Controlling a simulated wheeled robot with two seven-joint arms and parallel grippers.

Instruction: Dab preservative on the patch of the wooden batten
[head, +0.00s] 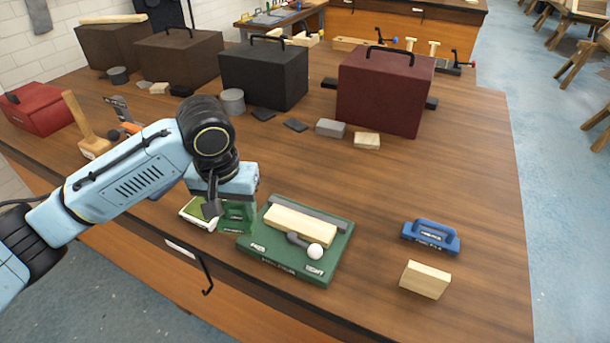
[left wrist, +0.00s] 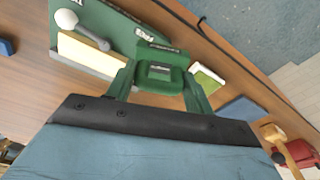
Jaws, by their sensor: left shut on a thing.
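The pale wooden batten (head: 300,225) lies on a dark green fixture (head: 280,262) against a grey rail. It also shows in the left wrist view (left wrist: 88,54). I cannot make out a patch on it. My left gripper (head: 232,195) is shut on a green handled tool (head: 238,216), just left of the fixture. The tool fills the middle of the left wrist view (left wrist: 160,72), and its underside is hidden. A white tray with a green top (head: 194,222) is beside the tool; I cannot tell whether they touch. My right gripper is out of view.
A grey lever with a white ball knob (head: 315,251) stands at the batten's front. A blue handled tool (head: 431,238) and a wooden block (head: 425,280) are to the right. A mallet (head: 85,125) lies at left; dark red (head: 385,92) and black cases stand behind.

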